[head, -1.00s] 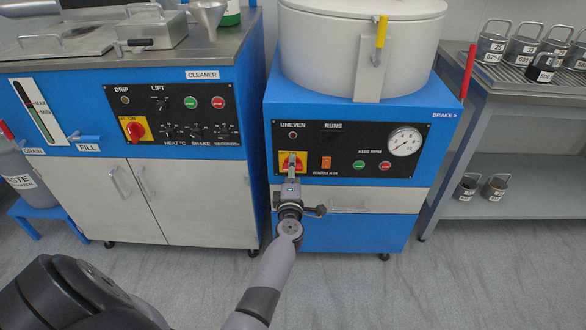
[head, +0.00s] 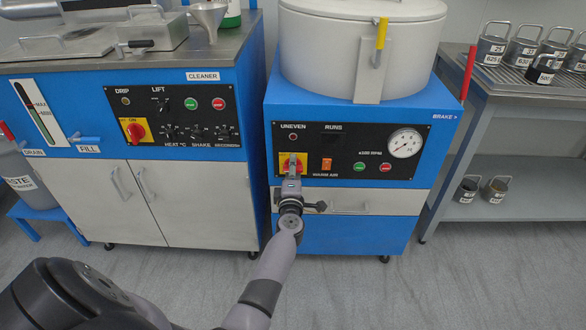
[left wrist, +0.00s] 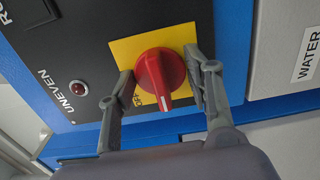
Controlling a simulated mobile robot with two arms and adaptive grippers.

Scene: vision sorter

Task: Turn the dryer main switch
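The dryer main switch is a red knob (left wrist: 161,74) on a yellow plate (left wrist: 127,50), seen close up in the left wrist view. Its white mark points toward the bottom of that picture. In the head view the yellow plate (head: 283,166) shows on the dryer's black panel, and my gripper covers most of the knob. My left gripper (left wrist: 160,78) is open, with one finger on each side of the knob. A narrow gap shows at the left finger; whether the right finger touches is unclear. My right gripper is in neither view.
The dryer (head: 345,238) has a white drum (head: 330,60), an orange switch (head: 326,164), push buttons and a gauge (head: 405,143) on its front. The cleaner cabinet (head: 190,205) stands to its left with a similar red knob (head: 135,131). A rack (head: 500,130) with weights is right.

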